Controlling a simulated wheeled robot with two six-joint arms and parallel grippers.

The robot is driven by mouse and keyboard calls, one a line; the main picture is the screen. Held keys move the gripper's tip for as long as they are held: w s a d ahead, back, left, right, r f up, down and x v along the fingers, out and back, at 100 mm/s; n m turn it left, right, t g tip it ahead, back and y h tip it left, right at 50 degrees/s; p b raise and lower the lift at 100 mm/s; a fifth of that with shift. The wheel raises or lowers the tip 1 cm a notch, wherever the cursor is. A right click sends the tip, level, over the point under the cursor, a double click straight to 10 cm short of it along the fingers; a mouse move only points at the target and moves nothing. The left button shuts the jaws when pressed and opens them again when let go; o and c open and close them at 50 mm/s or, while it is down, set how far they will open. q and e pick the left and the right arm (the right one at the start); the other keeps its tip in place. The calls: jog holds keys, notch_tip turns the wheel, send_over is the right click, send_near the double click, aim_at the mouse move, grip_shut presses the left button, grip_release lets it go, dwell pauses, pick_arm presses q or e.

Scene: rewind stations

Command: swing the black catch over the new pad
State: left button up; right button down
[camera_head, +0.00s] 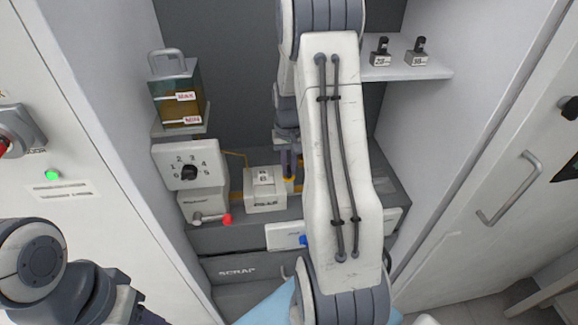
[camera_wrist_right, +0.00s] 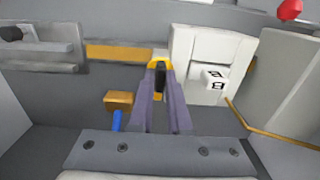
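My right gripper (camera_wrist_right: 161,76) shows in the right wrist view with its two fingers close together. A narrow black piece, which looks like the black catch (camera_wrist_right: 160,80), fills the gap at the fingertips, with yellow around it. In the head view this gripper (camera_head: 289,172) points down just right of a white housing (camera_head: 265,203), partly hidden by my right arm. A small white block with dark marks, perhaps the pad (camera_head: 264,177), sits on that housing. It also shows right of the fingers in the wrist view (camera_wrist_right: 215,80). My left gripper is outside the view.
Left of the housing are a dial box (camera_head: 188,165), a red-knobbed lever (camera_head: 226,219) and an amber tank (camera_head: 178,95). A shelf (camera_head: 435,73) at right holds two small black-topped blocks (camera_head: 381,55).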

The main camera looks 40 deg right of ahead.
jog(key=shift+n, duration=0.3)
jog(key=n+p, duration=0.1)
jog(key=n, duration=0.3)
jog(key=shift+r, duration=0.1)
jog(key=n, duration=0.5)
jog(key=shift+w+p, duration=0.1)
jog(key=shift+p, duration=0.2)
jog(key=n, duration=0.4)
jog(key=shift+n+p, duration=0.45)
jog(key=shift+n, duration=1.65)
jog(key=c, duration=0.9)
grip_release()
jog(key=shift+o, duration=0.2)
